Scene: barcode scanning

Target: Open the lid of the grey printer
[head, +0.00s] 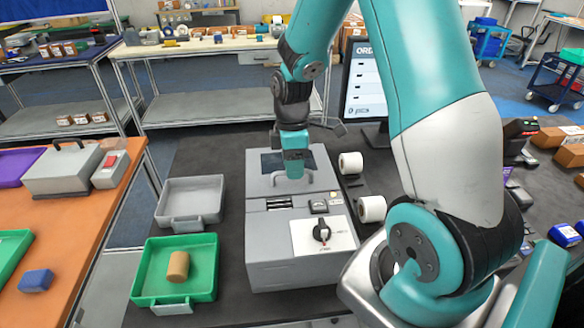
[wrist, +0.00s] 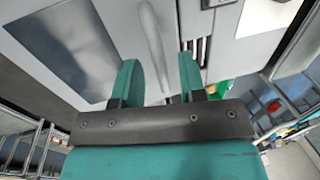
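The grey printer (head: 290,245) stands on the dark table in the middle of the head view. Its lid (head: 262,186) is down, with a dark window (wrist: 70,55) and a pale bar handle (wrist: 151,40). The front has a black knob (head: 321,230) on a white panel. My gripper (head: 294,176) is over the lid at the handle, pointing down. In the wrist view its two teal fingers (wrist: 159,78) are apart, with the handle running between them. I cannot tell whether either finger touches the handle.
Two white rolls (head: 371,209) stand right of the printer. A grey tray (head: 187,222) and a green tray (head: 205,288) holding a tan cylinder (head: 178,267) lie to its left. A monitor (head: 362,85) stands behind. Scanner and boxes are at the right.

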